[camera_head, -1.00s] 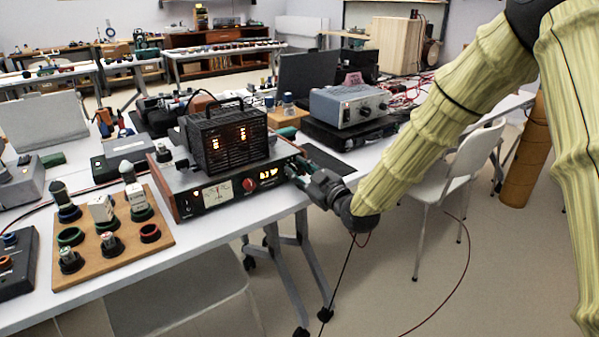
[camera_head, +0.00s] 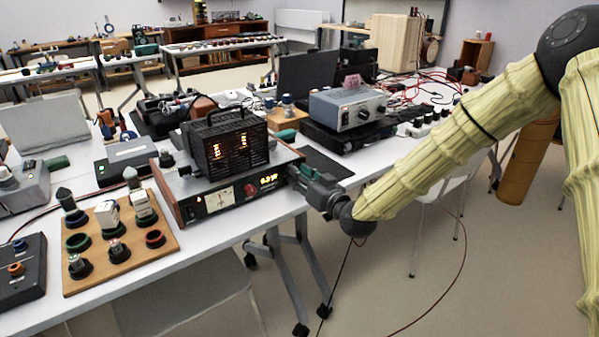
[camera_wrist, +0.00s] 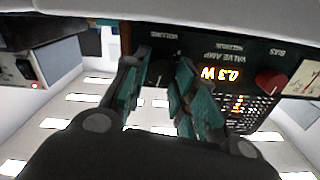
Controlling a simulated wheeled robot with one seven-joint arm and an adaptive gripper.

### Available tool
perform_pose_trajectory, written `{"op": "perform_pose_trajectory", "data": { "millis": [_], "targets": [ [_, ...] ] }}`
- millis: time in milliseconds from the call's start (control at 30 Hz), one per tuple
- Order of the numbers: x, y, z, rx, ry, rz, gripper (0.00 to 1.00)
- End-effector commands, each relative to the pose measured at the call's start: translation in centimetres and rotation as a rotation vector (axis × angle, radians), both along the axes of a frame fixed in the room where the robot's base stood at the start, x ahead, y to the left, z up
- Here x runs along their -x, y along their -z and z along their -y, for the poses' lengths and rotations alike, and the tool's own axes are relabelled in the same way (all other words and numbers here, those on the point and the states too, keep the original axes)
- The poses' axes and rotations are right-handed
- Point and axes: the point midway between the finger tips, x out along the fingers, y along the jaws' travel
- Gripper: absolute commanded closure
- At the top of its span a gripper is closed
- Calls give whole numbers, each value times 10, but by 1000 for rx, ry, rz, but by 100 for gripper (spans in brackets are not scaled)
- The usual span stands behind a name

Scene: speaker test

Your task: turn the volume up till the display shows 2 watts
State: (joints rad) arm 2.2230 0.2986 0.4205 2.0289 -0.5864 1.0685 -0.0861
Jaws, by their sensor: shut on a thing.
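The valve amp (camera_head: 190,212) has a dark front panel and wooden side cheeks and stands at the table's front edge. Its lit display (camera_head: 269,179) shows yellow digits. In the wrist view, which is upside down, the display (camera_wrist: 219,74) reads 0.3 W. My gripper (camera_head: 296,174) is at the right end of the panel. In the wrist view, my gripper's (camera_wrist: 162,62) green fingers are shut around the dark volume knob (camera_wrist: 159,74), under the VOLUME label. The fingers hide much of the knob.
A red knob (camera_head: 250,190) and a needle meter (camera_head: 220,199) are on the panel left of the display. A black caged unit (camera_head: 222,145) tops the amp. A board with several knobs (camera_head: 120,262) lies left. A grey device (camera_head: 350,107) stands behind.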

Motion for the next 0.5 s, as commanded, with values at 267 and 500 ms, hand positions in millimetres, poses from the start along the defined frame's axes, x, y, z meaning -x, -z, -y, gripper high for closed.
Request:
{"op": "perform_pose_trajectory", "data": {
  "millis": [267, 500],
  "targets": [
    [0, 0, 1, -212, 1, -155, 96],
    [-1, 2, 2, -393, 2, -287, 96]
  ]
}}
